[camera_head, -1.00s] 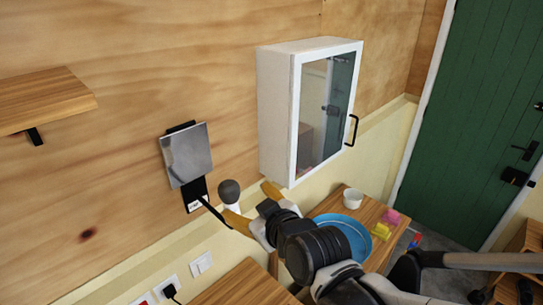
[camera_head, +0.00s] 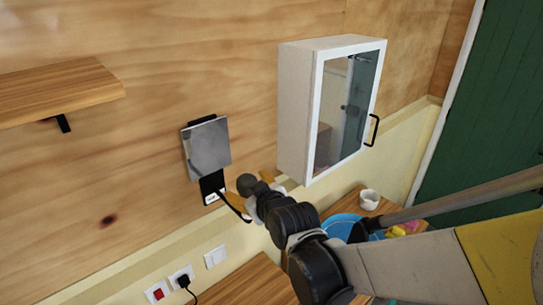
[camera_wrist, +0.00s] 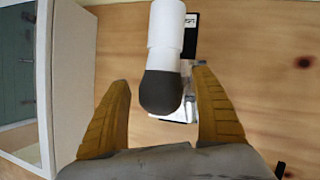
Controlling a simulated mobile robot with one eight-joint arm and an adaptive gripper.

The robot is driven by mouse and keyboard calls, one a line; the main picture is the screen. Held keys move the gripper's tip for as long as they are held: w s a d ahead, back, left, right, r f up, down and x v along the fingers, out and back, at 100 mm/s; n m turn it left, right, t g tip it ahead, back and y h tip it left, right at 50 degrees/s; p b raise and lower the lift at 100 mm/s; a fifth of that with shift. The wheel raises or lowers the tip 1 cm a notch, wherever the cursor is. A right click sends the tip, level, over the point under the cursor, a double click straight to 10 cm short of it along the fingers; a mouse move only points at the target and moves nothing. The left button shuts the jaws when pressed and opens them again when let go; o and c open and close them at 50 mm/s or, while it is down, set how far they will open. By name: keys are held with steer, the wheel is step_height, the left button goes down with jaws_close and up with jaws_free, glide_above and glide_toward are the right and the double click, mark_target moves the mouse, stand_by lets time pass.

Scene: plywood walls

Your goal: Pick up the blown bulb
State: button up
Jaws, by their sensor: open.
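The bulb has a dark grey, rounded head (camera_wrist: 161,92) and joins a white cylinder (camera_wrist: 166,25) above it in the wrist view. In the head view the dark bulb (camera_head: 246,183) shows in front of the wall fixture, a square metallic plate (camera_head: 207,147) on a black mount. My gripper (camera_wrist: 163,82) is open, with one tan finger on each side of the bulb in the wrist view. A gap shows between each finger and the bulb. In the head view my gripper (camera_head: 254,189) is at the bulb, and my wrist hides the white part.
A white cabinet (camera_head: 297,110) with a glass door hangs right of the fixture, close to my gripper. A wooden shelf (camera_head: 60,97) is at left. Below are a socket with a black plug (camera_head: 182,280), a blue plate (camera_head: 342,226) and a white cup (camera_head: 369,199).

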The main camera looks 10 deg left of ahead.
steer(key=c, duration=1.3)
